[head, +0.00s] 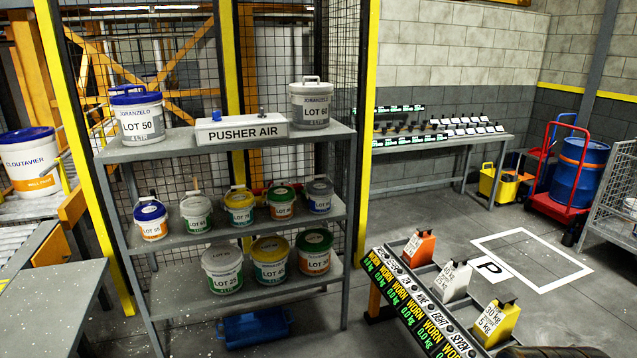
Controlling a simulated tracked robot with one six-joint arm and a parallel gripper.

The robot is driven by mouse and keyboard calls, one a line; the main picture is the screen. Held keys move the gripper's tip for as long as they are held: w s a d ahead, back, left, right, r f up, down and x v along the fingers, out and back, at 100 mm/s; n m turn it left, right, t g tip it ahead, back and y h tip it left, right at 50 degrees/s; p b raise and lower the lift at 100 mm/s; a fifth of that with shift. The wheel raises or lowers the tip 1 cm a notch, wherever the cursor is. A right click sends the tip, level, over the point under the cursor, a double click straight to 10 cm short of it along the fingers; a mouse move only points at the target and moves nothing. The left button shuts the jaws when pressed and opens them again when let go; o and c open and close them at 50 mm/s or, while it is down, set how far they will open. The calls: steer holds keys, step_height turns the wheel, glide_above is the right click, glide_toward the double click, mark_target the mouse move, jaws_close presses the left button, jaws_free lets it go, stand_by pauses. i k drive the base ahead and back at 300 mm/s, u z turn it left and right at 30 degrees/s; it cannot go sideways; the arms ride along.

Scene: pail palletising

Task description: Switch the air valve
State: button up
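A white box labelled PUSHER AIR (242,131) sits on the top board of the grey shelf rack (180,143), left of centre. Which way the valve is set cannot be told at this size. A white pail labelled LOT 50 (139,118) with a blue lid stands to the left of the box. A pale pail labelled LOT 62 (311,105) stands to its right. My gripper is not in view.
Several smaller pails fill the two lower boards; a blue bin (256,327) lies beneath. A low rack with weights (496,322) stands at front right. A blue drum (580,168) on a red trolley is farther back. Floor around the marked P square (530,257) is clear.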

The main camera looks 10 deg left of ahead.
mark_target(216, 117)
steer(key=u, duration=0.3)
steer(key=i, duration=1.5)
steer(key=u, duration=0.65)
steer(key=i, duration=0.75)
steer(key=u, duration=0.85)
steer(key=i, duration=0.55)
steer(key=u, duration=0.7)
steer(key=i, duration=0.7)
steer(key=u, duration=0.4)
